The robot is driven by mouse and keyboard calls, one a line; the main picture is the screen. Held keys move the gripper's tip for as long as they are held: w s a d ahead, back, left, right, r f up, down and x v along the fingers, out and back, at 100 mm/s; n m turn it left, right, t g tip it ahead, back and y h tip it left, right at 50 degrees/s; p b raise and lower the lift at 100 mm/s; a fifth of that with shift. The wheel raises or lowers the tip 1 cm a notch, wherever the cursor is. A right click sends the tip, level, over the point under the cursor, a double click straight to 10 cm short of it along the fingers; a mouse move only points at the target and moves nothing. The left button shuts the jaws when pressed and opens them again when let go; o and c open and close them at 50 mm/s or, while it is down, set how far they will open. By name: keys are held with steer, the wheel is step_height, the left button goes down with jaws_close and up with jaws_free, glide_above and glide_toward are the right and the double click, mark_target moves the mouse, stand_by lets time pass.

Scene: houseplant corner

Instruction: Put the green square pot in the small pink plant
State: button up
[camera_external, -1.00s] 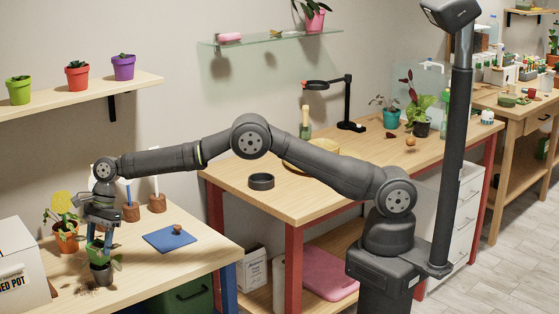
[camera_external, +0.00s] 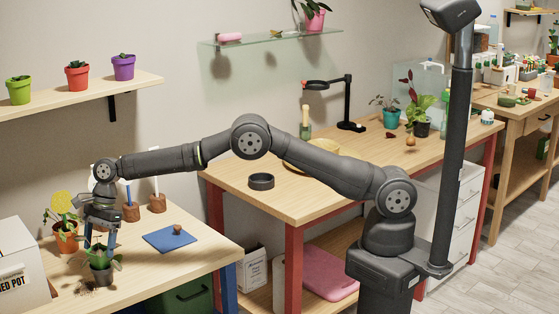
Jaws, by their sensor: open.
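My gripper (camera_external: 100,243) points down over the left table, its two fingers apart. A small dark pot with a green leafy plant (camera_external: 102,272) stands right below it on the table. The fingertips are at the leaves, and I cannot tell whether they touch them. At this size I cannot tell whether this pot is green or square. A green pot (camera_external: 19,92) stands on the upper left wall shelf and looks round. A pink pot with a plant (camera_external: 315,20) stands on the glass shelf. No small pink plant is clearly visible.
An orange pot with a yellow-topped plant (camera_external: 66,238) stands close left of my gripper. A white box (camera_external: 20,262) is at the left edge. A blue mat (camera_external: 168,240) with a small brown object lies to the right. The table's front right is clear.

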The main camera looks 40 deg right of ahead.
steer(key=v, duration=1.2)
steer(key=shift+r, duration=0.15)
steer(key=shift+d, duration=0.1)
steer(key=x, duration=1.2)
steer(key=shift+f, duration=0.6)
steer(key=shift+r, duration=0.3)
